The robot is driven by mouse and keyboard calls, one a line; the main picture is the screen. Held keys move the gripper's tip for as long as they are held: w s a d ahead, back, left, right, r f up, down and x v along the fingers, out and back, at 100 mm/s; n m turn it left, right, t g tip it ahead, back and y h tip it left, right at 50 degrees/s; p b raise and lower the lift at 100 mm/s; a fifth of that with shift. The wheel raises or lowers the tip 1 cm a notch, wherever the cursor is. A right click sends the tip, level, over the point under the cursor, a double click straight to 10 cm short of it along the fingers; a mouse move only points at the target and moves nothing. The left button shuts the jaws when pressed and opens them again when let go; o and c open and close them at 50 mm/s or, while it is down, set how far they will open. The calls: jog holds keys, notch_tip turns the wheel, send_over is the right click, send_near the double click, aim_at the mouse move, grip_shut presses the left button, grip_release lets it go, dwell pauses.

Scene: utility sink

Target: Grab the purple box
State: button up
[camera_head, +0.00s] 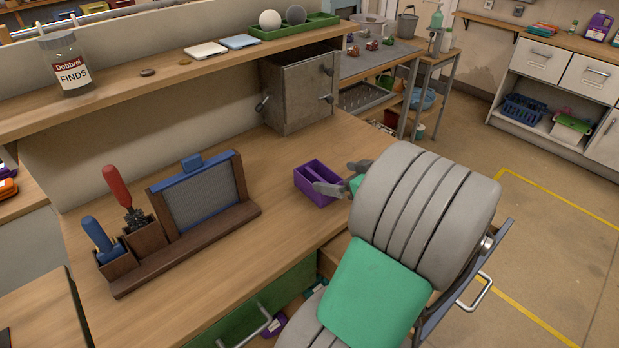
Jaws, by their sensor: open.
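The purple box (309,188) is a small open-topped container. It sits on the wooden workbench near its right end. My gripper (336,178) is open at the box's right side, with its grey fingers apart. One finger overlaps the box's right edge in the picture; I cannot tell whether it touches the box. My thick grey and green arm hides part of the gripper and the bench's front edge.
A metal cabinet (302,92) stands behind the box under a wooden shelf (150,86). A wooden holder (187,247) with a framed grey panel and brush-like tools stands to the left. Bare bench top (240,160) lies between them. An open drawer shows below.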

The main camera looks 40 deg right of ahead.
aim_at(314, 174)
jog(key=x, duration=0.5)
jog(key=p+x, duration=0.1)
jog(key=x, duration=0.1)
jog(key=shift+w+a, duration=0.35)
jog(key=shift+w, duration=0.1)
jog(key=shift+s, duration=0.1)
jog(key=c, duration=1.5)
jog(key=shift+c, duration=0.4)
jog(key=shift+r, duration=0.1)
